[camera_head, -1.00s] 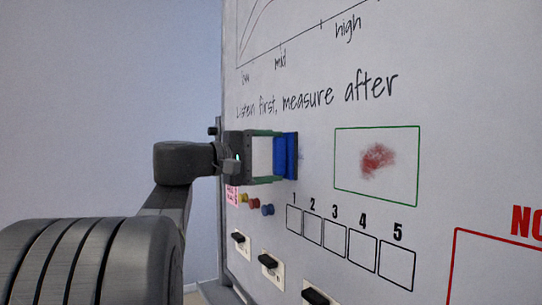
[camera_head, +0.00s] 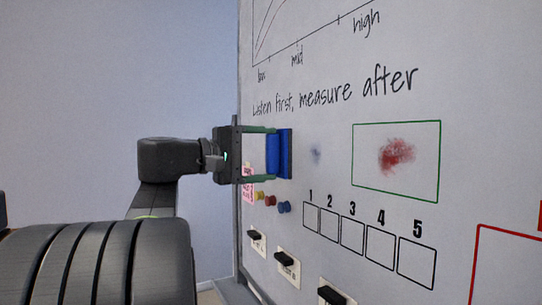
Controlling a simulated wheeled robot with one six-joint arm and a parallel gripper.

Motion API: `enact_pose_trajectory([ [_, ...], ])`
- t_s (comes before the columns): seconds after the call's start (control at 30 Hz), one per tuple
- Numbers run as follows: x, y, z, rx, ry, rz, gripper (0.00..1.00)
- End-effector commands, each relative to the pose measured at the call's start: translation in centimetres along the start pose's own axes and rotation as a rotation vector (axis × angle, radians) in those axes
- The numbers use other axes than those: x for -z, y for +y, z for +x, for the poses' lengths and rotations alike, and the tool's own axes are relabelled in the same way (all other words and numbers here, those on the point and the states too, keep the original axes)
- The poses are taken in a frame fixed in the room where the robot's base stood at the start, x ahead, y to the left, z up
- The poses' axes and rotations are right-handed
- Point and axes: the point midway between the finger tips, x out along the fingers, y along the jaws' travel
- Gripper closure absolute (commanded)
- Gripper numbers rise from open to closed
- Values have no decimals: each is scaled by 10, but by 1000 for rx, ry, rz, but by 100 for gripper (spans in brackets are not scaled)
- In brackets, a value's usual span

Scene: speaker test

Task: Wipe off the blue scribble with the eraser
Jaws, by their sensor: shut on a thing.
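My gripper (camera_head: 270,154) is shut on the blue eraser (camera_head: 280,154), with its green-edged fingers above and below it. The eraser is upright, its face turned toward the whiteboard (camera_head: 330,60). A small, faint blue scribble (camera_head: 316,153) shows on the board just right of the eraser. I see bare board between the eraser's edge and the scribble. Whether the eraser touches the board I cannot tell. The board just behind the eraser is hidden.
A red smudge (camera_head: 397,155) lies inside a green frame (camera_head: 353,165) to the right. Below are numbered boxes (camera_head: 352,236), coloured magnets (camera_head: 271,201), a pink note (camera_head: 247,184) and several black-topped holders (camera_head: 287,260). Board left of the scribble is partly blocked by my arm.

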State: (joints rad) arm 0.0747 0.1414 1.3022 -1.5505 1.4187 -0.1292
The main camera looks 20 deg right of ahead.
Motion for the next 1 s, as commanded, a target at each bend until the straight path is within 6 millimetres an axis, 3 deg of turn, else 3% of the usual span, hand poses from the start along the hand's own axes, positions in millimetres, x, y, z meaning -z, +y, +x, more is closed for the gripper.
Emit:
enact_pose_trajectory([
  [0.37,0,0,-4,-1,0,0,39],
  [0.7,0,0,-30,-1,1,0,39],
  [1.0,0,0,-30,-1,0,0,39],
])
